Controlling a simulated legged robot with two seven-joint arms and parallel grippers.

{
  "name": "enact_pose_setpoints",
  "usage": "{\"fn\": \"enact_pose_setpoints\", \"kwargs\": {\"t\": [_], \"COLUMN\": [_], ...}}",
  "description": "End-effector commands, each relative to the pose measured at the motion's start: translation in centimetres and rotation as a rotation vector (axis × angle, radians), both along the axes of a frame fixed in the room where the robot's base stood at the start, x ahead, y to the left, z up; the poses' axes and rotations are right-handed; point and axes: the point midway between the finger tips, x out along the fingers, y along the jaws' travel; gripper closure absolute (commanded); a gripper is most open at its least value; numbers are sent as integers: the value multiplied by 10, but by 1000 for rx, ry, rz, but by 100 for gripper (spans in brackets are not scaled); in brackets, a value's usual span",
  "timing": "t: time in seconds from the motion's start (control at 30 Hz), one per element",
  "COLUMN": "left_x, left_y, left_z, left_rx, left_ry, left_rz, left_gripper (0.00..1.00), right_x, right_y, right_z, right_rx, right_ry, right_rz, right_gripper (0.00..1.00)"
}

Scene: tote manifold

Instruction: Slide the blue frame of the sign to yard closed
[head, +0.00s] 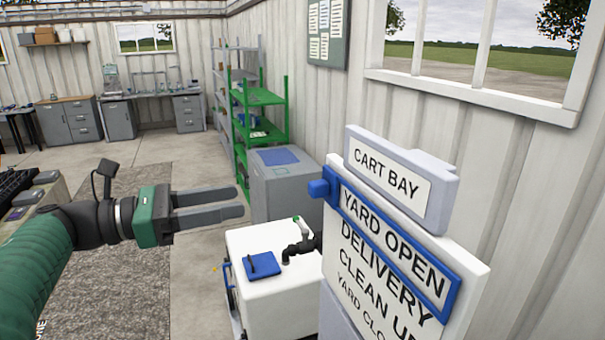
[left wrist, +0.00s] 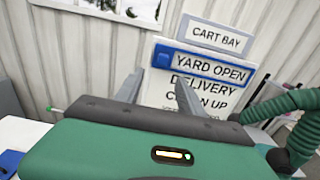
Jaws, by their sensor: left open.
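The sign is a white board (head: 345,262) with black lines of text, standing at the right in the head view. Its blue frame (head: 452,298) surrounds the line "YARD OPEN", with a blue knob (head: 318,188) at its left end. The frame also shows in the left wrist view (left wrist: 162,61), beyond the fingers. "YARD CLO..." is a lower line, partly cut off. My left gripper (head: 240,201) is open and empty, left of the sign and apart from the knob. Its two fingers show apart in the left wrist view (left wrist: 171,66). My right gripper is not in view.
A grey "CART BAY" plate (head: 440,200) tops the sign. A white cart (head: 285,315) with a blue pad and black fitting stands just left of it. A grey cabinet (head: 285,195) and green shelf (head: 262,97) stand behind. The wall is close behind the sign.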

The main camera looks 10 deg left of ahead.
Motion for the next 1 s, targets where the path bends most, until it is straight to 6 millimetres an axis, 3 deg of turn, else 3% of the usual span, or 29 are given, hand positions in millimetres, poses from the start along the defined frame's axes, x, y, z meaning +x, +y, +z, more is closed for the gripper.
{"fn": "enact_pose_setpoints", "kwargs": {"t": [0.03,0.4,0.6,0.87,1.0], "left_x": [6,58,74,75,75], "left_y": [-12,-94,-111,-113,-114], "left_z": [8,8,4,2,2], "left_rx": [-2,-3,-5,-4,-4], "left_ry": [1,2,2,0,0], "left_rz": [-6,-4,0,1,0], "left_gripper": [55,55,55,55,69], "right_x": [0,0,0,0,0], "right_y": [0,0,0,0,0], "right_z": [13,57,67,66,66], "right_rx": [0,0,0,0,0], "right_ry": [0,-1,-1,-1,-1], "right_rz": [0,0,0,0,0], "right_gripper": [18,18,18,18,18]}}
